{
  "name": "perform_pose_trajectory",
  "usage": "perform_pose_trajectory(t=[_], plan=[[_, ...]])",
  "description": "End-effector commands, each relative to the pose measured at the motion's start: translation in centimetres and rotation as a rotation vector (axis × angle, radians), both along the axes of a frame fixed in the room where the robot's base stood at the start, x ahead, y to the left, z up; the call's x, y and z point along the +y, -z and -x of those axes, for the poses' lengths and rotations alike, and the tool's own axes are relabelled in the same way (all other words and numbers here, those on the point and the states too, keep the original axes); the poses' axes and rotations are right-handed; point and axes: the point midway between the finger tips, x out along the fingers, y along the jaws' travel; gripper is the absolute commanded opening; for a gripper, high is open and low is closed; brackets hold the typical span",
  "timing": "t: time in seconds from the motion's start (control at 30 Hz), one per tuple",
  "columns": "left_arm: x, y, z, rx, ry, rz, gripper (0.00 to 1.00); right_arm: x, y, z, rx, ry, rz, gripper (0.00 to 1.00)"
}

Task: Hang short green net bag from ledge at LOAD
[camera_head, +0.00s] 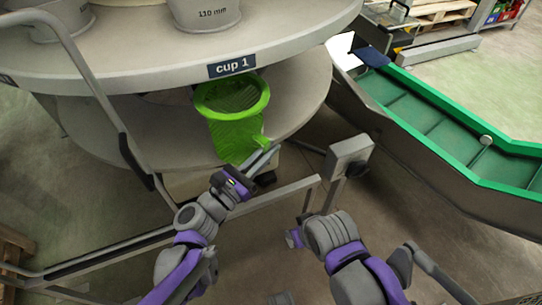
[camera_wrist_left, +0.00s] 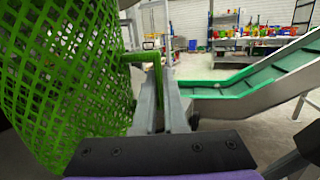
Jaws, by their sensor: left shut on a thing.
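My left gripper (camera_head: 264,158) is shut on a green tab at the bag's lower right. In the left wrist view the bag's mesh (camera_wrist_left: 60,80) fills the left side, and the green tab (camera_wrist_left: 158,80) runs down between the fingers (camera_wrist_left: 165,105). I cannot tell whether the rim touches a ledge. My right arm shows, but its fingers do not.
A grey rail (camera_head: 85,75) stands at left, a post with a box (camera_head: 348,155) at right. A green conveyor (camera_head: 425,115) runs at far right.

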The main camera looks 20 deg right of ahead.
Motion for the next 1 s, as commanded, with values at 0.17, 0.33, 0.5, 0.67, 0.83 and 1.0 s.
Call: perform_pose_trajectory(t=[0.17,0.33,0.5,0.67,0.83,1.0], plan=[[0.1,0.0,-1.4,-0.001,-0.001,0.0,0.0,0.0,0.0,0.0,0.0,0.0,0.0,0.5],[0.1,0.0,-2.5,0.0,0.0,0.0,0.0,0.0,0.1,0.0,0.0,0.0,0.0,0.5],[0.1,0.0,-3.7,0.001,-0.001,-0.001,0.0,0.0,0.2,0.0,0.001,0.0,0.0,0.5],[0.2,0.0,-4.9,0.001,-0.001,-0.001,0.0,0.0,0.3,0.0,0.001,0.0,0.0,0.5],[0.2,0.0,-6.0,0.0,0.0,0.0,0.0,0.0,0.4,0.0,0.001,0.0,0.0,0.5],[0.3,0.0,-7.2,0.001,-0.001,-0.001,0.0,0.0,0.5,0.0,0.002,0.0,0.0,0.5]])
